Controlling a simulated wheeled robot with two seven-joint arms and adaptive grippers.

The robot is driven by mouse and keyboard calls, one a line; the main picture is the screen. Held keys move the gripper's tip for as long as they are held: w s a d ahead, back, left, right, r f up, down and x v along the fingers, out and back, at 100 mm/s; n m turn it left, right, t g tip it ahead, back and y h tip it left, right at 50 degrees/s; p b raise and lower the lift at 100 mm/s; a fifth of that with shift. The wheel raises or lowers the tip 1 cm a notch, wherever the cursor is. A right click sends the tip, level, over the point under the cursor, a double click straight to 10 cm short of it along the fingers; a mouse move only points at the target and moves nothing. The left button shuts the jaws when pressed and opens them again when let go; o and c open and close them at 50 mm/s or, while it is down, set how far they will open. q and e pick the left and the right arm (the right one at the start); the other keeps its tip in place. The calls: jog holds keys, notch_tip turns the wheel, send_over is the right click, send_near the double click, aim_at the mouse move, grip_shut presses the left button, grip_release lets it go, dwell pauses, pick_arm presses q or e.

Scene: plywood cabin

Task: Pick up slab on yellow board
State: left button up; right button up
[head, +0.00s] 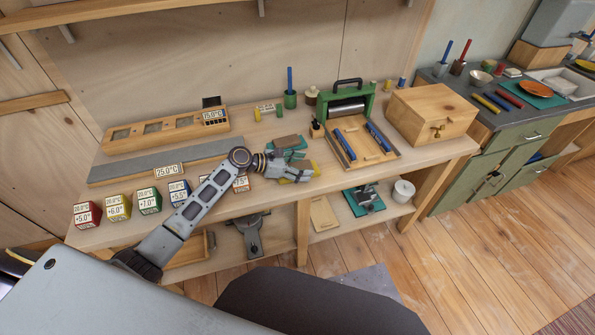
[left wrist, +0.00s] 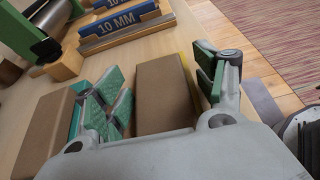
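In the left wrist view a brown slab (left wrist: 163,97) lies on a yellow board, whose thin edge (left wrist: 187,70) shows along its right side. My left gripper (head: 303,173) is over the bench. Its green-padded fingers are apart, one on each side of the slab, and nothing shows as gripped. In the head view the gripper hides most of this slab, and a bit of the yellow board (head: 315,168) shows beside the fingers. A second brown slab (head: 287,142) on a teal board lies just behind; it also shows at the left of the wrist view (left wrist: 48,135). My right gripper is out of view.
A green roller press (head: 347,104) and a wooden tray with blue 10 MM bars (head: 378,136) stand to the right. A wooden box (head: 431,112) is beyond. Several coloured temperature cubes (head: 118,207) line the bench's front left. A lower shelf runs underneath.

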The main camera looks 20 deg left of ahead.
aim_at(302, 167)
pick_arm(q)
jog(key=c, duration=0.5)
jog(key=shift+c, duration=0.2)
jog(key=shift+r, duration=0.15)
notch_tip(302, 167, up, 10)
jog(key=p, duration=0.1)
dwell(0.6)
